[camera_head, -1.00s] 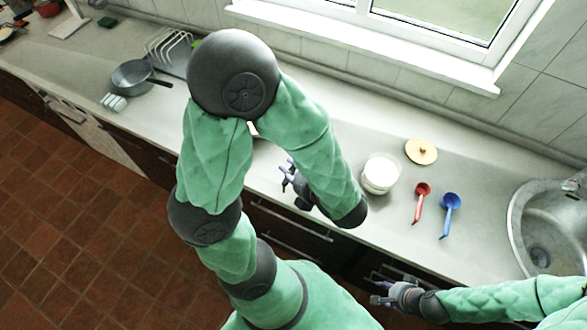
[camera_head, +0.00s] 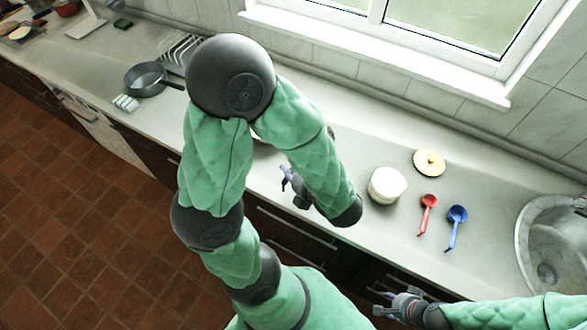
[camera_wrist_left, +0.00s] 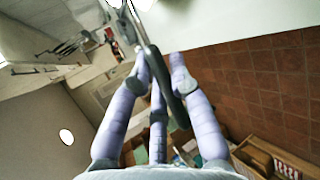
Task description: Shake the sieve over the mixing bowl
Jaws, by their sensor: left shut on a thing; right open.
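My left gripper (camera_head: 286,178) is beside my forearm, near the counter's front edge. In the left wrist view its purple fingers (camera_wrist_left: 160,78) are closed around a long dark handle (camera_wrist_left: 158,70). A thin metal part shows at the handle's far end, cut by the top edge; I take this to be the sieve, but its mesh is not visible. The mixing bowl cannot be made out; a small pale patch (camera_head: 258,136) shows behind my left arm, mostly hidden. My right gripper (camera_head: 378,300) is open and empty in front of the counter's drawers.
On the counter right of my left arm are a white jar (camera_head: 386,186), a round wooden lid (camera_head: 429,162), a red scoop (camera_head: 428,208) and a blue scoop (camera_head: 456,222). A sink (camera_head: 550,245) lies far right. A grey pan (camera_head: 146,79) and a dish rack (camera_head: 183,50) stand left.

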